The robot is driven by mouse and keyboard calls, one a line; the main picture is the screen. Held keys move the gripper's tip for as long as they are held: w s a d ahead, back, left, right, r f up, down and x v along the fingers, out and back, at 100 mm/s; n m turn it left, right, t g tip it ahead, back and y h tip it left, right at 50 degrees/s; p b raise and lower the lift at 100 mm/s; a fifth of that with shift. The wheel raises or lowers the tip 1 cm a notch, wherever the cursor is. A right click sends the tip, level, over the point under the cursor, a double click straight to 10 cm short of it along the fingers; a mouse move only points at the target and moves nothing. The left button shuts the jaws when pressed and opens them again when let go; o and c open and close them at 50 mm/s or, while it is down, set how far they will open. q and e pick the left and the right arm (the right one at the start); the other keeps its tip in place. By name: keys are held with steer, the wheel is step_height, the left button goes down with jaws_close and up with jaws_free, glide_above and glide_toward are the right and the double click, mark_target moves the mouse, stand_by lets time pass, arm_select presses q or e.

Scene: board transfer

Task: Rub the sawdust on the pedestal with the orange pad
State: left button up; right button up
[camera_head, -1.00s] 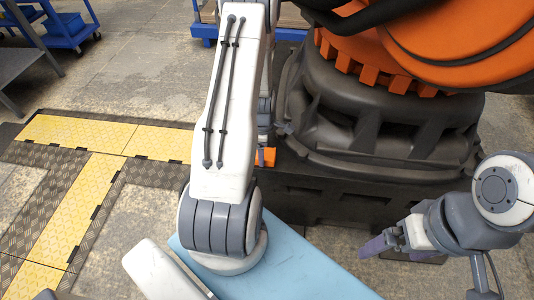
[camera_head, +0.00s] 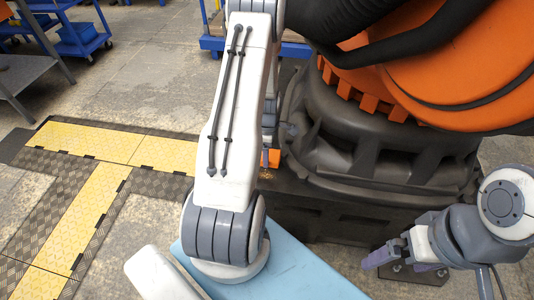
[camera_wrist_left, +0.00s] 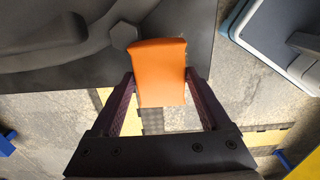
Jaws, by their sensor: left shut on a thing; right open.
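The orange pad (camera_head: 271,158) shows beside my left forearm in the head view, at the left part of the dark pedestal (camera_head: 330,212). In the left wrist view the pad (camera_wrist_left: 160,68) sits between the two dark purple fingers of my left gripper (camera_wrist_left: 160,80), which is shut on it. The pad's far end lies over the dark pedestal surface; I cannot tell whether it touches. A few tan specks, perhaps sawdust (camera_head: 268,174), show just below the pad. My left gripper is hidden behind its arm in the head view. My right gripper (camera_head: 380,256) is open and empty beside the pedestal.
A large orange robot (camera_head: 450,60) stands on the pedestal, with a round ribbed base close to the pad. A bolt head (camera_wrist_left: 123,35) stands beside the pad. Yellow and dark floor plates (camera_head: 95,155) lie at left. Blue carts (camera_head: 75,35) stand farther back.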

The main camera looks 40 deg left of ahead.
arm_select(q)
steer(key=shift+s+r+p, duration=0.1)
steer(key=shift+r+p, duration=0.9)
steer(key=shift+r, duration=0.5)
